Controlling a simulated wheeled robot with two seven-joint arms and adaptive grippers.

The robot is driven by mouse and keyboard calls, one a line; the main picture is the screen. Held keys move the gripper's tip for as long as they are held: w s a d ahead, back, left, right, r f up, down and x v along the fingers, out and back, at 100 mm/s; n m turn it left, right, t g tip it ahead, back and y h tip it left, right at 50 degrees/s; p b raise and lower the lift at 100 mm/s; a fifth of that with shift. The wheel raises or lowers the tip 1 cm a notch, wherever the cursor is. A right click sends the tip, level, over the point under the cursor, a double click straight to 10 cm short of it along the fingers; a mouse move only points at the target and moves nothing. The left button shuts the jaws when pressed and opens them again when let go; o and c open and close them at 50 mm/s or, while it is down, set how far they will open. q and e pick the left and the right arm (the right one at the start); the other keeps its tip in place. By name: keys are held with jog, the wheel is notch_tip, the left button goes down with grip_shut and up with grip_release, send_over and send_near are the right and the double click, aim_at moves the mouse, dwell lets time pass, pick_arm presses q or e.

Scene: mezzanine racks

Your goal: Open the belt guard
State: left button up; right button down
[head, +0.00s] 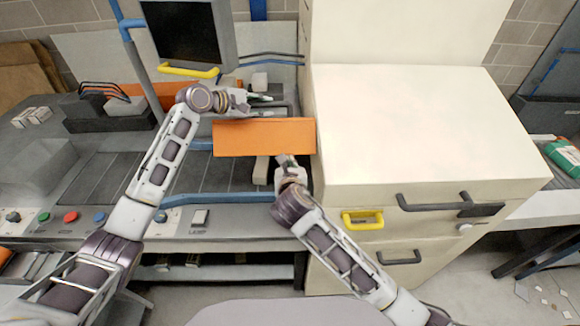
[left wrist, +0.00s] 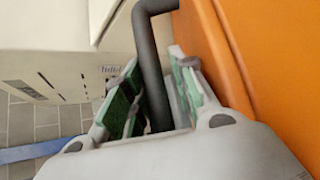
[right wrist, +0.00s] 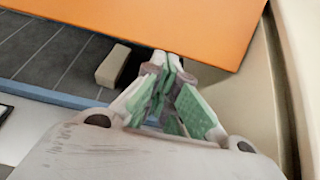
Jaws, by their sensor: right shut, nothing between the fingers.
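The belt guard is an orange panel (head: 264,138) at the middle of the head view, over the right part of the dark belt bed. It also shows in the left wrist view (left wrist: 265,60) and the right wrist view (right wrist: 170,22). My left gripper (head: 264,99) is at the guard's upper edge. In the left wrist view its fingers close around a dark grey bar handle (left wrist: 154,75) beside the orange panel. My right gripper (head: 285,159) is shut and empty. Its fingertips are at the guard's lower edge; whether they touch it I cannot tell.
A beige block (right wrist: 113,65) lies on the belt bed (head: 225,175), left of my right fingertips. A cream cabinet (head: 420,125) stands close on the right, with a yellow handle (head: 362,220) and dark handles. A monitor (head: 185,30) stands behind. Buttons line the blue-edged front panel.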

aim_at(232, 121)
pick_arm(q)
jog(key=o, duration=0.4)
jog(key=shift+s+d+f, duration=0.25)
jog(key=shift+s+f, duration=0.1)
jog(key=shift+f, duration=0.25)
jog(key=shift+a, duration=0.1)
jog(key=v, duration=1.1)
jog(key=shift+w+a+r, duration=0.1)
jog(key=shift+w+r, duration=0.1)
jog(key=shift+w, duration=0.15)
jog(key=shift+v, duration=0.75)
jog(key=shift+w+r, duration=0.1)
jog(key=shift+r, duration=0.1)
